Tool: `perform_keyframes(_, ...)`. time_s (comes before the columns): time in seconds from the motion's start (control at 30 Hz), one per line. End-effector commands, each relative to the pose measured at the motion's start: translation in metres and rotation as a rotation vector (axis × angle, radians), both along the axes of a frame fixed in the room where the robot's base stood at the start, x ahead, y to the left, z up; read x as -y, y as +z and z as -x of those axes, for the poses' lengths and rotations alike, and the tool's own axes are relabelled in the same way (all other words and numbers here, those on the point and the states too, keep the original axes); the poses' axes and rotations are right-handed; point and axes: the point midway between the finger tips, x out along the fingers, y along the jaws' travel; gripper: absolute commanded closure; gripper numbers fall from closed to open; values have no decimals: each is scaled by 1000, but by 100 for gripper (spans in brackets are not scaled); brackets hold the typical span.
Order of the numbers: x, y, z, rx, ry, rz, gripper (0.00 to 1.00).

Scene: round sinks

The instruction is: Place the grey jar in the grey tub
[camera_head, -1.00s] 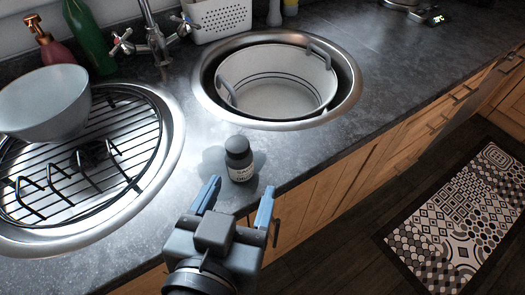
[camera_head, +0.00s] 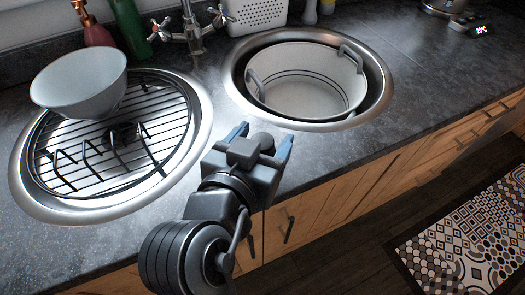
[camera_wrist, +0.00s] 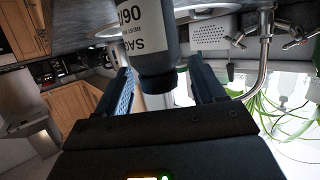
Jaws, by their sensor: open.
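The grey jar (camera_head: 262,139) is mostly hidden behind my gripper in the head view; only its dark top shows. In the wrist view the jar (camera_wrist: 148,45), with a white printed label, appears upside down between the two fingers, with a gap visible beside it. My gripper (camera_head: 262,143) is open, its blue-tipped fingers on either side of the jar at the counter's front. The grey tub (camera_head: 305,84), pale with two handles and dark stripes inside, sits in the right round sink (camera_head: 237,92), behind and right of my gripper. It looks empty.
The left round sink (camera_head: 22,180) holds a black wire rack (camera_head: 120,160) and a pale bowl (camera_head: 80,85). A tap (camera_head: 190,35), a white perforated basket (camera_head: 258,14), a green bottle (camera_head: 130,28) and a red soap bottle (camera_head: 97,33) stand behind.

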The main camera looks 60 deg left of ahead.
Motion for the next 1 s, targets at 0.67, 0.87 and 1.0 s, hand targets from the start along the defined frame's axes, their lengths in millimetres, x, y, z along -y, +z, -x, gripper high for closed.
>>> perform_keyframes(0.67, 0, 0, 0, 1, 0, -1, 79)
perform_keyframes(0.87, 0, 0, 0, 1, 0, -1, 94)
perform_keyframes(1.0, 0, 1, 0, 2, 0, -1, 94)
